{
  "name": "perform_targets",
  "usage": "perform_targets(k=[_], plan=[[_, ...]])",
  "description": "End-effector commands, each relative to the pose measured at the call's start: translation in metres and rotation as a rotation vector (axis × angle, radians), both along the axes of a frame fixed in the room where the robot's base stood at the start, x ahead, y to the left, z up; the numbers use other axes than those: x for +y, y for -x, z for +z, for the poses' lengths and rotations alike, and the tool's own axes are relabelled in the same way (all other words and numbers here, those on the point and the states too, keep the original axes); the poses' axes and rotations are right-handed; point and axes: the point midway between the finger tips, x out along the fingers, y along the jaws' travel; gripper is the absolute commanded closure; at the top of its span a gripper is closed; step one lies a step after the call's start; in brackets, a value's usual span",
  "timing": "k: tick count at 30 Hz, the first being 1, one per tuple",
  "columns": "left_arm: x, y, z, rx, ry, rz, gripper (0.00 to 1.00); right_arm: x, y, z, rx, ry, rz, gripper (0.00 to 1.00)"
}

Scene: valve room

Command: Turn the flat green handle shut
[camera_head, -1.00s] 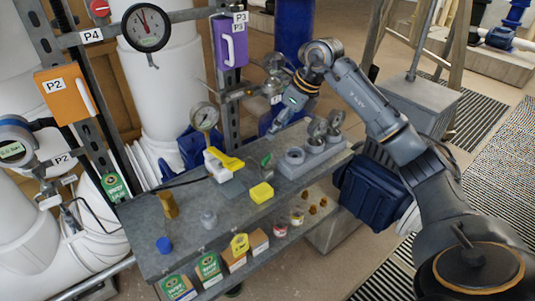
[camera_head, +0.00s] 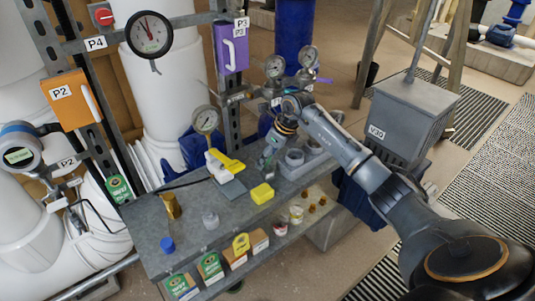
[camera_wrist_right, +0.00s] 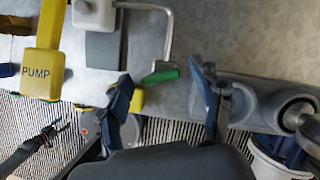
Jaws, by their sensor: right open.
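The green handle (camera_wrist_right: 161,75) is a short flat bar at the end of a bent silver rod in the right wrist view. It lies between and just beyond the fingertips of my right gripper (camera_wrist_right: 164,84), which is open and empty. I cannot tell whether a finger touches the handle. In the head view my right gripper (camera_head: 265,166) points down at the bench, left of the grey block with round wells (camera_head: 290,172), and covers the handle. My left gripper is not in view.
A yellow PUMP box (camera_wrist_right: 42,72) and a yellow block (camera_head: 262,193) are close by on the grey bench (camera_head: 195,240). The white and yellow handle piece (camera_head: 224,163) stands behind. A gauge (camera_head: 206,120) rises at the bench's back edge.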

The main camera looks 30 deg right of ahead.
Motion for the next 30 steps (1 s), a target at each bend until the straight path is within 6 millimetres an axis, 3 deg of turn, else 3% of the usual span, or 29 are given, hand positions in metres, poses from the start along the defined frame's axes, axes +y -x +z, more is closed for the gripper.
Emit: perform_targets(k=[9, 17, 23, 30], plan=[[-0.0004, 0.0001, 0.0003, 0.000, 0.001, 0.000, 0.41, 0.0005, -0.0008, -0.0024, -0.001, 0.000, 0.000, 0.36], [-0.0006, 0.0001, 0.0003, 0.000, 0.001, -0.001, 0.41, 0.0005, -0.0008, -0.0021, -0.001, 0.000, 0.000, 0.88], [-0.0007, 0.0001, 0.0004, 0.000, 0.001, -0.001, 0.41, 0.0002, -0.0007, -0.0018, -0.001, 0.003, -0.037, 0.88], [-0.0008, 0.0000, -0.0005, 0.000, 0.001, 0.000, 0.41, 0.0006, -0.0003, -0.0019, -0.001, 0.003, -0.246, 0.88]])
